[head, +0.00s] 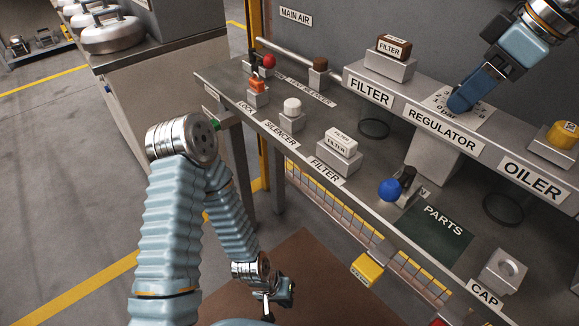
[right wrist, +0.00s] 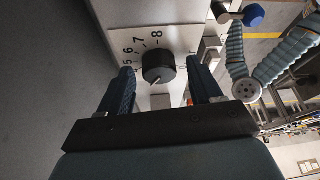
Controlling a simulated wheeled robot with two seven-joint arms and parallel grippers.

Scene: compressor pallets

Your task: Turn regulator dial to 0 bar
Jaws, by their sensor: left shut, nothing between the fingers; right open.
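The regulator dial (right wrist: 158,68) is a black round knob on a pale scale plate (right wrist: 112,32) with the numbers 6, 7 and 8 readable. A light pointer mark shows at the knob's lower edge in the wrist view, on the side away from the 8. The number it points to cannot be read. My right gripper (right wrist: 161,72) is open, with one finger on each side of the knob; contact cannot be told. In the head view my right gripper (head: 460,101) covers the dial above the REGULATOR label (head: 442,130). My left gripper (head: 280,296) is shut and empty, low and away from the bench.
On the upper shelf, a dark filter block (head: 394,46) stands left of the regulator and a yellow oiler (head: 563,134) right. A blue-knobbed valve (head: 390,189), a white filter block (head: 341,141) and a cap part (head: 502,271) stand on the lower shelf. The parts mat (head: 437,252) is bare.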

